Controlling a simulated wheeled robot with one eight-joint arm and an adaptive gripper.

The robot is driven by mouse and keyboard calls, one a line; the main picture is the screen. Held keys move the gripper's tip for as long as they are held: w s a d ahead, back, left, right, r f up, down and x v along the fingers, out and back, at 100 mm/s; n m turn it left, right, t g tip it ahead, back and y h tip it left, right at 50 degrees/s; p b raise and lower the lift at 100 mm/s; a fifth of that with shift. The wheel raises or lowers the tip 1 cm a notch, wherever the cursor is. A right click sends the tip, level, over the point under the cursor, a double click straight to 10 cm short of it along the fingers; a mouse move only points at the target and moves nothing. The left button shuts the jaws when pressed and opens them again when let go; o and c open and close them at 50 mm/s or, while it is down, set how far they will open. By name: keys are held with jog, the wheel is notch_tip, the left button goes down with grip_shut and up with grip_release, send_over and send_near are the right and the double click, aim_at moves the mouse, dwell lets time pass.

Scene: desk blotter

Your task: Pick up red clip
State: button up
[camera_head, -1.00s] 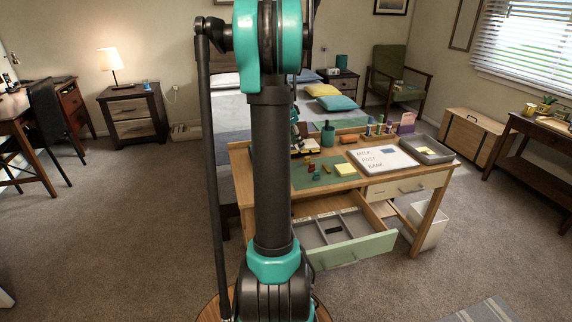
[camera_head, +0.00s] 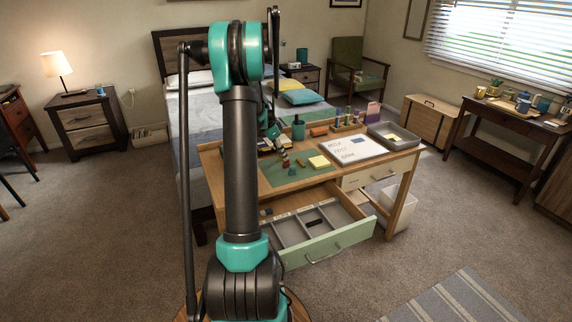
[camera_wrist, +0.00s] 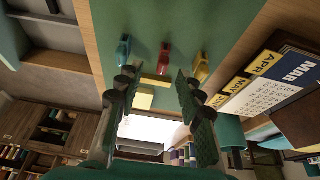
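In the wrist view a red clip (camera_wrist: 164,58) lies on the green desk blotter (camera_wrist: 150,18). It is between a teal clip (camera_wrist: 124,49) on its left and a yellow clip (camera_wrist: 201,69) on its right. My gripper (camera_wrist: 157,103) is open and empty. Its two dark fingers are spread, and the red clip shows beyond the gap between them, apart from both. In the head view the gripper is partly hidden by my arm and hangs over the left part of the blotter (camera_head: 283,178). The clips are too small there to tell apart surely.
A desk calendar (camera_wrist: 275,82) stands near the right finger in the wrist view. In the head view the desk drawer (camera_head: 335,246) is pulled open. A yellow note pad (camera_head: 319,162), a whiteboard (camera_head: 357,151) and a grey tray (camera_head: 396,141) occupy the desk top.

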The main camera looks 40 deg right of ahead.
aim_at(286, 163)
jog(key=shift+w+d+x, duration=0.1)
jog(key=shift+x, duration=1.4)
jog(key=shift+w+d+x, duration=0.1)
jog(key=shift+d+x, duration=0.05)
jog(key=shift+x, duration=1.35)
jog(key=shift+r, duration=0.15)
grip_shut()
